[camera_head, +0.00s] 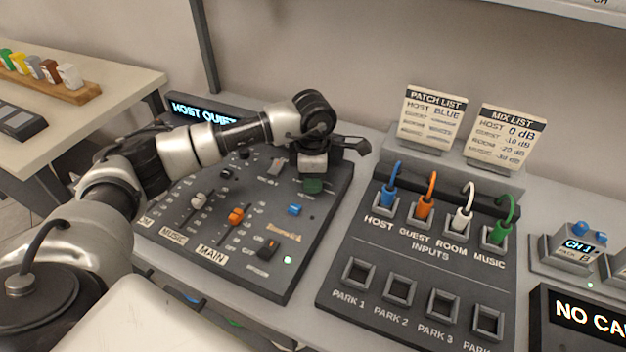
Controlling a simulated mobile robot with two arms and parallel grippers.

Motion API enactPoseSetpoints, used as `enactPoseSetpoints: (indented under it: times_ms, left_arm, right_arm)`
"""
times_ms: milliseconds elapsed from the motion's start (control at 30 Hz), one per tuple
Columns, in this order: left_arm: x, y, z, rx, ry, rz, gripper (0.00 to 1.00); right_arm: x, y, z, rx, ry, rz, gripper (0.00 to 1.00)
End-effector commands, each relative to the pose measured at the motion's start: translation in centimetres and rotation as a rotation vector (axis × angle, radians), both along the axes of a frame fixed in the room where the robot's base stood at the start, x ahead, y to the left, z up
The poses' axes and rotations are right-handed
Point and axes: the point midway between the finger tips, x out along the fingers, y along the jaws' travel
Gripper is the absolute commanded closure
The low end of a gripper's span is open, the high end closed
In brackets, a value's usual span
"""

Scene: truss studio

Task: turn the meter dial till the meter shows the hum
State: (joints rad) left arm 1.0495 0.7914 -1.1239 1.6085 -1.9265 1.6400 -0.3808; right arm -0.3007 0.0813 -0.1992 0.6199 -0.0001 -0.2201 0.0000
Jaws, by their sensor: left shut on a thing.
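The dark mixing desk (262,276) lies in front of me with several sliders and small knobs. The lit display behind it (200,110) reads "HOST QUIET"; its right end is hidden by my arm. My left gripper (313,168) points down at the desk's back right part and is shut on what seems to be the meter dial. The dial itself is mostly hidden under the gripper, so I cannot tell its setting. A dark green piece (313,186) shows just below the gripper. My right gripper is not in view.
A patch panel (340,300) with blue, orange, white and green plugs stands right of the desk. Two cards, the patch list (430,118) and mix list (508,136), stand behind it.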

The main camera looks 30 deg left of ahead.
Motion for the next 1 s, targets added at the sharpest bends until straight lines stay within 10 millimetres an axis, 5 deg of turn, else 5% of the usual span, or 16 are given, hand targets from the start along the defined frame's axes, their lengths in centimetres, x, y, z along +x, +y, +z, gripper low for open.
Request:
enactPoseSetpoints:
  times_ms: [467,500,667,1000]
  left_arm:
    - [0.06,0.03,0.15,-0.001,-0.003,-0.017,0.94]
    - [0.06,0.03,0.16,-0.001,-0.003,-0.016,0.69]
    - [0.04,0.02,0.11,0.000,-0.002,-0.016,0.45]
    - [0.05,0.00,0.50,0.000,-0.002,-0.017,0.45]
  right_arm:
    - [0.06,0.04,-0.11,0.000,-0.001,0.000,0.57]
    - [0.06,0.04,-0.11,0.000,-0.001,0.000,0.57]
    - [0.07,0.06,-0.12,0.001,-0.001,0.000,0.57]
    - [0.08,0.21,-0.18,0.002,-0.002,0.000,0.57]
